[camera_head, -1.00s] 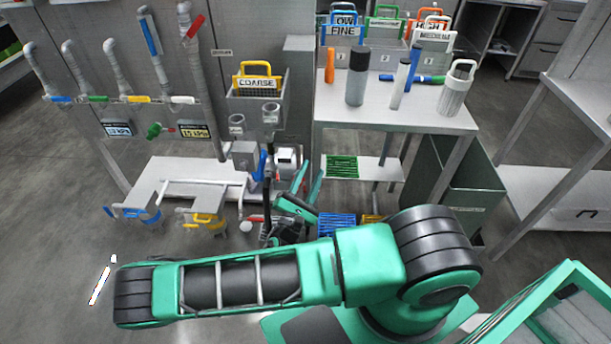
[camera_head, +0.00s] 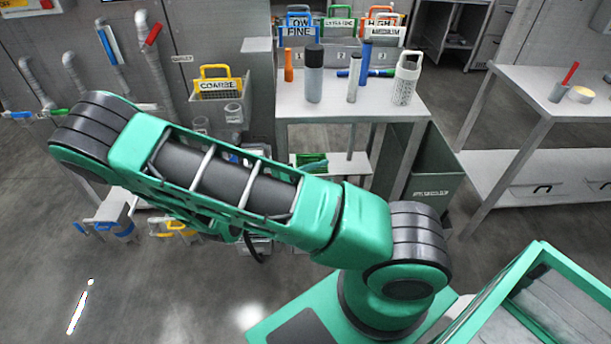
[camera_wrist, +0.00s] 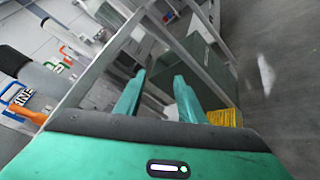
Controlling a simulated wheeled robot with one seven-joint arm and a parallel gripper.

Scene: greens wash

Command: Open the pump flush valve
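I cannot tell which valve is the pump flush valve; no label naming it is readable. In the head view, the wall pipes at left carry a blue upright handle (camera_head: 114,34), a red upright handle (camera_head: 153,34), and low blue (camera_head: 18,115) and green (camera_head: 52,112) handles. My arm hides part of the low row. My gripper (camera_wrist: 159,76) shows in the wrist view, its two green fingers apart with nothing between them. It points toward the steel table frame and green bin, with no valve handle visible nearby. In the head view my arm hides the gripper.
A steel table (camera_head: 350,103) with bottles and labelled baskets stands at the back centre. A green bin (camera_head: 435,180) is beside it. Another steel table (camera_head: 520,95) stands at right. A COARSE basket (camera_head: 215,85) hangs on the wall. Floor at front left is clear.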

